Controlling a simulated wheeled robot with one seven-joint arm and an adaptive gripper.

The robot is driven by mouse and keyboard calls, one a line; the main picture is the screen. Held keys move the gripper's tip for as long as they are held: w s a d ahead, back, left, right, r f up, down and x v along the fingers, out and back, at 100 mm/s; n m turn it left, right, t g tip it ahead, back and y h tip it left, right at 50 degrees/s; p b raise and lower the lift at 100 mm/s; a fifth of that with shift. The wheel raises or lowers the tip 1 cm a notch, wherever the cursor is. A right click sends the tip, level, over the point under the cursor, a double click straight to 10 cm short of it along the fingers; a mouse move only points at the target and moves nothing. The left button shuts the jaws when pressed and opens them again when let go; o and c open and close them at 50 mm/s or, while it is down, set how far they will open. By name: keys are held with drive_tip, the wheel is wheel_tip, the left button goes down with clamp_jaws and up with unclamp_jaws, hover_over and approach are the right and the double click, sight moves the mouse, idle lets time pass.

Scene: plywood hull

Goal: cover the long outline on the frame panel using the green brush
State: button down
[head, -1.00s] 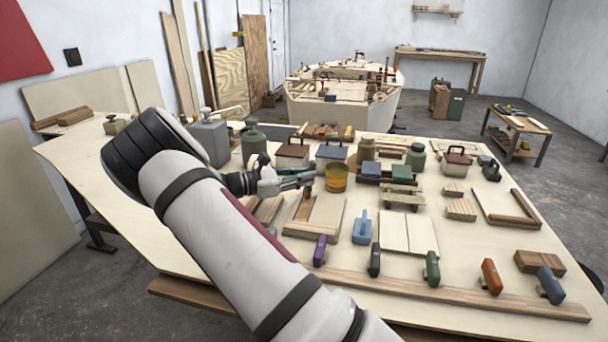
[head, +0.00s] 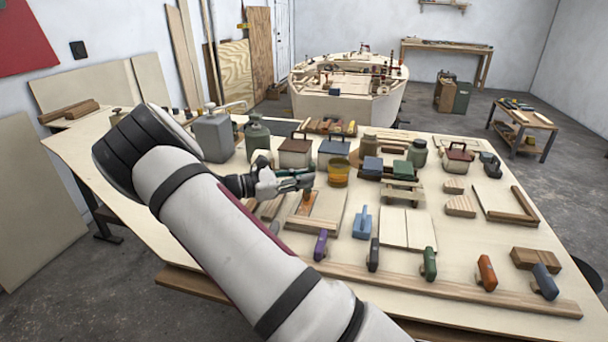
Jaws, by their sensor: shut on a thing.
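My gripper (head: 300,182) is shut on a slim green-handled tool (head: 291,173), which appears to be the green brush. Its bristle end is too small to make out. It is above the far part of a pale panel (head: 328,208) with wooden strips on its left and front edges, which looks like the frame panel. An orange-brown patch (head: 308,201) shows on this panel just below my gripper. I cannot tell whether the brush touches the panel, and the long outline is not clearly distinguishable. An amber pot (head: 338,174) stands just right of my gripper.
A blue-handled tool (head: 362,223) and a pale two-board panel (head: 407,229) lie to the right. A row of coloured handles, including a green one (head: 429,263), stands along the front wooden rail (head: 450,292). Cans and boxes crowd the table behind my gripper.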

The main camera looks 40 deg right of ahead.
drive_tip(key=shift+s+a+f, duration=0.1)
drive_tip(key=shift+a, duration=0.05)
drive_tip(key=shift+s+a+p, duration=0.55)
drive_tip(key=shift+a, duration=0.15)
drive_tip(key=shift+a, duration=0.1)
drive_tip(key=shift+s+a+p, duration=0.55)
drive_tip(key=shift+s+a, duration=0.1)
drive_tip(key=shift+a, duration=0.05)
drive_tip(key=shift+a, duration=0.1)
drive_tip(key=shift+s+a+p, duration=0.4)
drive_tip(key=shift+s+a, duration=0.15)
drive_tip(key=shift+a, duration=0.05)
drive_tip(key=shift+r, duration=0.2)
wheel_tip(320, 180, up, 6)
drive_tip(key=p, duration=0.1)
drive_tip(key=shift+p, duration=0.4)
